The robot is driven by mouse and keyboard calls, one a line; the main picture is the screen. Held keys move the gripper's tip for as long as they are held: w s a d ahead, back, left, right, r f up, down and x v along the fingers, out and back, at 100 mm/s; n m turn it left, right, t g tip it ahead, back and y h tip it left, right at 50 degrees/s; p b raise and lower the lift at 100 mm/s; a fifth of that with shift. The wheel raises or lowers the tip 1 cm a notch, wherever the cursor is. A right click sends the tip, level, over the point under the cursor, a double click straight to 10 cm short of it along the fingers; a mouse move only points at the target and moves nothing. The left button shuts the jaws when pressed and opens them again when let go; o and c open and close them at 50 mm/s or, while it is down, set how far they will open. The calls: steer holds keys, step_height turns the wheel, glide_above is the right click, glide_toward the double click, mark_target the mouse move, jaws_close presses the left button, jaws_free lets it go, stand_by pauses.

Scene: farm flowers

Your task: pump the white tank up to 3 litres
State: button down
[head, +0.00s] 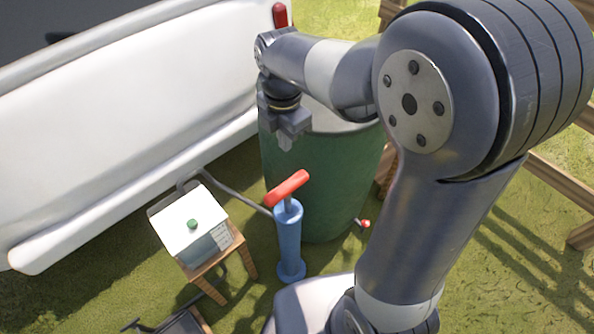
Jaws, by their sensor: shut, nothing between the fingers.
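I cannot tell the water level in the tank.
A green barrel (325,190) stands behind the pump, with a small red-tipped tap (364,223) low on its side. A grey hose (240,196) runs behind the tank. A large white body (120,110) fills the upper left. A wooden fence (560,185) is at right.

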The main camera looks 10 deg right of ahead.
mark_target(287, 184)
step_height(287, 184, down, 14)
steer(key=shift+f+b, duration=0.1)
steer(key=shift+b, duration=0.55)
stand_by(0.4)
step_height(287, 184, down, 10)
steer(key=b, duration=0.6)
steer(key=shift+r+b, duration=0.2)
steer(key=shift+b, duration=0.15)
steer(key=shift+s, duration=0.15)
